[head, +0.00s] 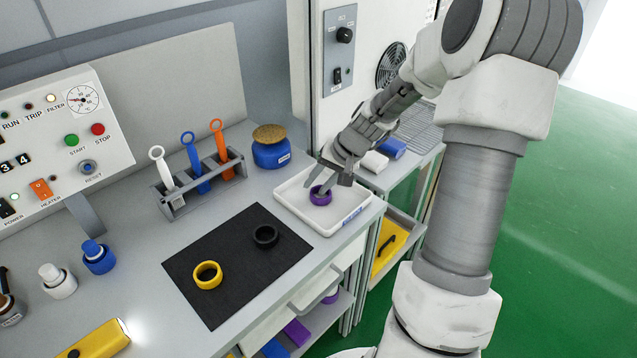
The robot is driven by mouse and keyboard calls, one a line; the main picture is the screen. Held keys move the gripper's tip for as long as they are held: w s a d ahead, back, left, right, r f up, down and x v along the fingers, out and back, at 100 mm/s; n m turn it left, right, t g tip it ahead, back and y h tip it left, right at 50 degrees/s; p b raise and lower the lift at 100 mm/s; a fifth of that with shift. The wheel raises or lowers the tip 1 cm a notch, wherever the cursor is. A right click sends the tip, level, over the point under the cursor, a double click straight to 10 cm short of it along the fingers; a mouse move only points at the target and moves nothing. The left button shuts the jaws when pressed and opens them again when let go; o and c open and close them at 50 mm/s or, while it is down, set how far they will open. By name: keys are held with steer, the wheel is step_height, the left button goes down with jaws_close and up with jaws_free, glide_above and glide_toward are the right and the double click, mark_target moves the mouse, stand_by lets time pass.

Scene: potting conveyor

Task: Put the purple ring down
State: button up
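The purple ring (320,197) is in the white tray (352,226) at the back right of the bench, seen in the head view. My gripper (327,186) reaches down over the tray from the upper right, with its fingertips at the ring. The fingers partly cover the ring's far side and opening. I cannot tell whether they grip it or stand apart around it, nor whether the ring touches the tray floor.
A black mat (225,291) left of the tray holds a yellow ring (207,283) and a black ring (265,244). A blue jar (271,154) stands behind the tray. A grey rack (205,192) with three handled tools stands further left.

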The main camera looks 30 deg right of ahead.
steer(key=p+v, duration=0.1)
steer(key=v, duration=1.1)
steer(key=shift+r, duration=0.15)
step_height(320, 180, up, 28)
steer(key=s+d+t+h+p, duration=0.2)
steer(key=s+t+h+p, duration=0.15)
steer(key=h, duration=0.45)
steer(key=s+a+f+n+g+y, duration=0.1)
steer(key=s+a+f+n+y, duration=0.1)
steer(key=s+a+f, duration=0.5)
steer(key=s+a+f+n+g+y, duration=0.1)
steer(key=s+a+f+n+y, duration=0.1)
steer(key=s+a+f+n, duration=0.2)
steer(key=s+a+f, duration=0.3)
steer(key=s+a, duration=0.2)
steer(key=a, duration=0.3)
steer(key=shift+s+a+n+p, duration=0.15)
steer(key=shift+s+n+p, duration=0.05)
steer(key=shift+n+p, duration=0.2)
steer(key=shift+a+f, duration=0.1)
steer(key=shift+a, duration=0.05)
